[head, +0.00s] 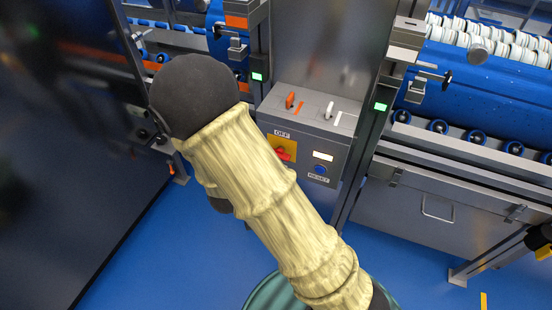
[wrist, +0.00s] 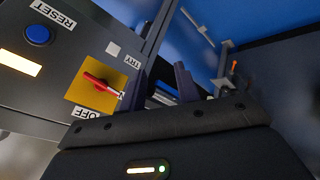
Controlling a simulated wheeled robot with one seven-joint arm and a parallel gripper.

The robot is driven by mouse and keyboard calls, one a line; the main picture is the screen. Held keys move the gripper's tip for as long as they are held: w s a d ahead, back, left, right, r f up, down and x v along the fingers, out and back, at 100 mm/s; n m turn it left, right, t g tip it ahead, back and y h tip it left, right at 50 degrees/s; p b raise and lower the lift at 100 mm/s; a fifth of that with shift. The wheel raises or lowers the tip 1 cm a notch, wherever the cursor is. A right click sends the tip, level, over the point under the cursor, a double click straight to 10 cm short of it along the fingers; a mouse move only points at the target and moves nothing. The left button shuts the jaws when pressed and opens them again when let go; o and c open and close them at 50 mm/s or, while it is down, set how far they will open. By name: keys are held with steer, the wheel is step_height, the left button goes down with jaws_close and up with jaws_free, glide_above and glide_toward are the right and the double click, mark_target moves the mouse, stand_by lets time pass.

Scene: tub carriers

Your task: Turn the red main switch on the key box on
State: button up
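The key box (head: 300,135) is a grey cabinet in the middle of the head view. Its red main switch (head: 284,154) sits on a yellow plate under an OFF label, partly covered by my sleeved arm. The head view hides the fingers.
A blue reset button (wrist: 38,35) and a lit panel (wrist: 18,62) share the box front. On top of the box stand an orange key (head: 290,100) and a white key (head: 329,110). Blue floor (head: 180,250) lies in front.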

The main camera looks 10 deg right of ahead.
steer(key=s+d+r+m+g+y, duration=0.3)
steer(key=s+d+r+m+g, duration=0.1)
steer(key=s+d+r, duration=0.7)
steer(key=v, duration=0.2)
steer(key=shift+d+r, duration=0.25)
steer(key=shift+r, duration=0.15)
steer(key=shift+o, duration=0.5)
steer(key=shift+w, duration=0.1)
